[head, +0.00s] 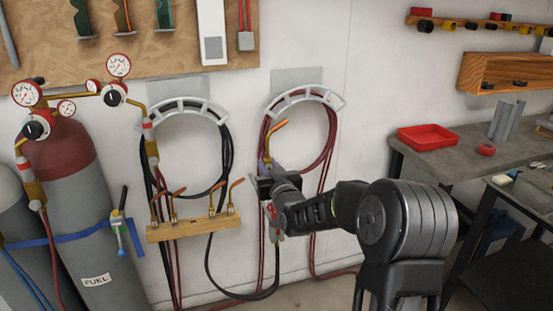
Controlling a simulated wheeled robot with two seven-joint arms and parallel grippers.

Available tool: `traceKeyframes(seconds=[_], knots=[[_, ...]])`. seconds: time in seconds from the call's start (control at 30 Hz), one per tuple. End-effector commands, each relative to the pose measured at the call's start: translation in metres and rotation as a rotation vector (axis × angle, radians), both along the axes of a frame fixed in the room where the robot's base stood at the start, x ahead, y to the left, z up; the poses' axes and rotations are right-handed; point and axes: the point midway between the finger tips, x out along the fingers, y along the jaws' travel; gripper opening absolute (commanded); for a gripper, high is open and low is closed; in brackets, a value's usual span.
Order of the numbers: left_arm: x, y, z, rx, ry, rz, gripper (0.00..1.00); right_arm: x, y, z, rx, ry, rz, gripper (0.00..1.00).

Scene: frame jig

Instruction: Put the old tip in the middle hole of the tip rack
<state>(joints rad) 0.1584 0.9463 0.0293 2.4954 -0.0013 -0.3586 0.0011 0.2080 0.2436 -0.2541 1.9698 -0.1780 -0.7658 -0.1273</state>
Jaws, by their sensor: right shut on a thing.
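A bent copper tip (277,130) sticks up above my right gripper (265,178). The gripper is shut on it, in front of the wall below the right hose hanger. The jaws hide the tip's lower end, and I cannot tell whether it is apart from the torch parts (273,213) just below. The wooden tip rack (193,230) is on the wall to the left of the gripper. Bent copper tips stand in it on both sides, with a gap around its middle. The hole itself is too small to make out. My left gripper is not in view.
Hoses hang on the left hanger (190,104) and right hanger (305,95), with loops trailing below the rack. Gas cylinders (60,160) with gauges stand at the left. A workbench (440,150) with a red tray (428,137) is at the right.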

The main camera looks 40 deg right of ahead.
Motion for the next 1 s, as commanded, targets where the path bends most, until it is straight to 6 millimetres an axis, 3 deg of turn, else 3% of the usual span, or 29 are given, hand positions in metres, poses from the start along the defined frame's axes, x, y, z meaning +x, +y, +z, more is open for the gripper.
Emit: traceKeyframes(seconds=[0.2,0.67,1.0], knots=[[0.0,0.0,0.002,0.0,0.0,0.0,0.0,-0.003,-0.013,0.006,0.0,-0.003,-0.02,0.0],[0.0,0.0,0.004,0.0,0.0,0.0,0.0,-0.003,-0.012,0.007,0.0,-0.002,-0.019,0.0],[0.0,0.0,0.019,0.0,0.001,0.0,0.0,-0.003,-0.012,0.019,0.0,-0.002,-0.018,0.0]])
